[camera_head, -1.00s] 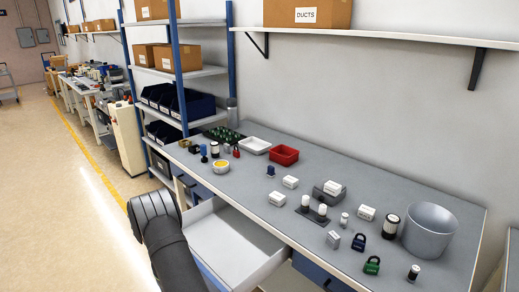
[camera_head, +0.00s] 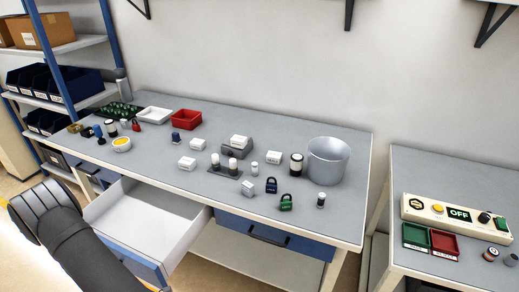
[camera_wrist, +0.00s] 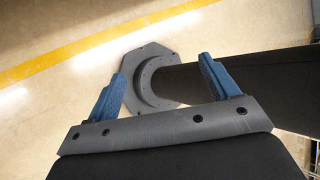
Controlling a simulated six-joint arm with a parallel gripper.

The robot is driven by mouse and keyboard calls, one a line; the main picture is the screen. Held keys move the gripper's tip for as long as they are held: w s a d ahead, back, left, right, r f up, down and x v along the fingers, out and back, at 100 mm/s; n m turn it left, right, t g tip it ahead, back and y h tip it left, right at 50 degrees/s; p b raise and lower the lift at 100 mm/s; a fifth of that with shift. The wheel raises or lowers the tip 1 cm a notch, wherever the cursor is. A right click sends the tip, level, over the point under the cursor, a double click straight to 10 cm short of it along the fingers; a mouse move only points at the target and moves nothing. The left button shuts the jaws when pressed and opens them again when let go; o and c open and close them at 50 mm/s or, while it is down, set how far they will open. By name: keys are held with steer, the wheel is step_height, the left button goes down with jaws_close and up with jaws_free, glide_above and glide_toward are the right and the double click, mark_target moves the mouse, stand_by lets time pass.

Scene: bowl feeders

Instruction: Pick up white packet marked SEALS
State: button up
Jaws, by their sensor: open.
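My gripper (camera_wrist: 162,66) is open and empty in the wrist view, over the floor and away from the bench.
An open white drawer (camera_head: 150,225) juts from the bench front beside my arm. A second table (camera_head: 450,200) at right holds a control panel (camera_head: 455,217).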

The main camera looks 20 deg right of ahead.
step_height(320, 180, up, 46)
steer(key=w+d+m+y, duration=0.35)
steer(key=w+m, duration=0.65)
steer(key=w, duration=0.4)
steer(key=m+t+y, duration=0.2)
steer(key=m+t, duration=0.4)
steer(key=m, duration=1.8)
glide_above(274, 155)
steer(key=s+a, duration=0.1)
steer(key=a, duration=0.1)
steer(key=f, duration=1.5)
steer(key=shift+s+d+f, duration=0.1)
steer(key=shift+d+f, duration=0.1)
steer(key=shift+f, duration=0.15)
steer(key=shift+s+x, duration=0.15)
steer(key=shift+x, duration=1.3)
steer(key=shift+s+x, duration=0.15)
steer(key=shift+x, duration=1.35)
